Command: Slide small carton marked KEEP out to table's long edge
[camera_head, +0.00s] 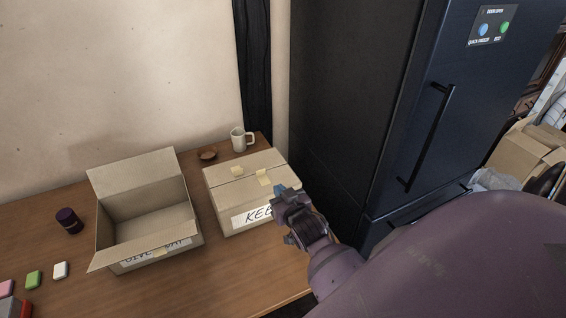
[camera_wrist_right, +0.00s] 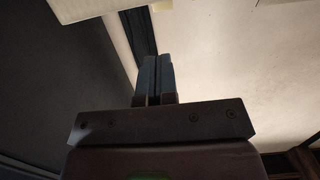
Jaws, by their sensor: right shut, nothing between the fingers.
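The small closed carton marked KEEP (camera_head: 230,193) stands on the wooden table (camera_head: 185,285), at the table's right part, with its label facing the front. My right gripper (camera_head: 281,191) is at the carton's right front corner, shut and empty, and covers the end of the label. I cannot tell whether it touches the carton. In the right wrist view the two blue fingertips (camera_wrist_right: 153,75) are together, and a pale edge, perhaps of the carton, shows at the top. My left gripper is not in view.
A larger open carton (camera_head: 150,212) marked GIVE AWAY stands left of the KEEP carton. A white mug (camera_head: 239,140) and a small brown bowl (camera_head: 207,155) are behind it. A dark fridge (camera_head: 350,110) stands to the right. Bare table lies in front of the cartons.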

